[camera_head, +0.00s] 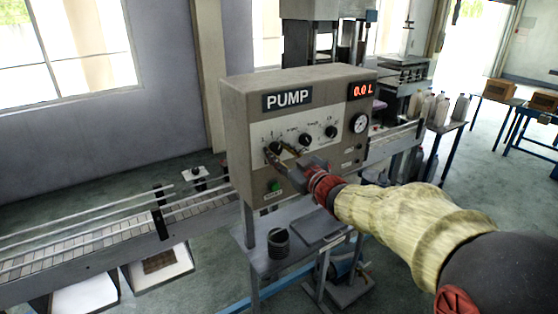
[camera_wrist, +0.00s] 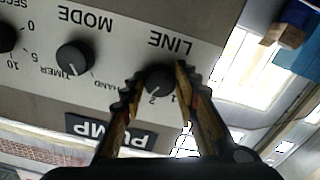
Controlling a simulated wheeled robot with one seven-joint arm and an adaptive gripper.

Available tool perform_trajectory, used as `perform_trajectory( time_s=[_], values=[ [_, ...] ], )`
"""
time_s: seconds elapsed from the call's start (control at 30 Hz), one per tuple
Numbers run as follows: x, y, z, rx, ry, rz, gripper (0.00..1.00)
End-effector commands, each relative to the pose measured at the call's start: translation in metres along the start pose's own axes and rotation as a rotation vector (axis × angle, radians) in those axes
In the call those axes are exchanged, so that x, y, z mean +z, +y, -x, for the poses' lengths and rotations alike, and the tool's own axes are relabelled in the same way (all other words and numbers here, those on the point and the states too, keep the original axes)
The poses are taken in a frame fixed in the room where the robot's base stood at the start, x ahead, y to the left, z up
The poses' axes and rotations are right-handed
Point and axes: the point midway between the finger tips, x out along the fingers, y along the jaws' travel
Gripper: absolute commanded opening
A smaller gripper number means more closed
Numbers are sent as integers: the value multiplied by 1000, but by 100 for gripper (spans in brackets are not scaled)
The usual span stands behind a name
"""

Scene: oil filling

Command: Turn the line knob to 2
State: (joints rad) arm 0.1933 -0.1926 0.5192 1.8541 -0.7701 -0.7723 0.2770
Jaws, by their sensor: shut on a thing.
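The line knob (camera_wrist: 158,80) is a round black knob under the upside-down word LINE in the wrist view, with the numbers 1 and 2 beside it. Its white mark appears to point close to the 2. In the head view, the line knob (camera_head: 272,148) is the leftmost on the pump panel (camera_head: 330,112), partly hidden by my gripper. My gripper (camera_wrist: 161,72) is shut on the line knob, one finger on each side. In the head view, my gripper (camera_head: 282,157) reaches the panel's left part from the right.
The mode knob (camera_wrist: 75,57) is beside the line knob, with a third knob (camera_head: 331,132) farther along. A red display (camera_head: 363,90) reads 0.0 L. A green button (camera_head: 275,185) is below my gripper. A conveyor (camera_head: 100,245) runs behind the pump.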

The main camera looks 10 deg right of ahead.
Motion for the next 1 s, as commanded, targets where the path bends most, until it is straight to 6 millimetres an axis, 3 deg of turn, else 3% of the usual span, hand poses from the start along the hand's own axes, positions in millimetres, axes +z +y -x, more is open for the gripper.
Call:
perform_trajectory(
  time_s=[0.5, 1.0],
  values=[
    [2, 0, 0, 0, 0, 367, 5],
    [0, 1, 0, -1, -1, 457, 5]
  ],
)
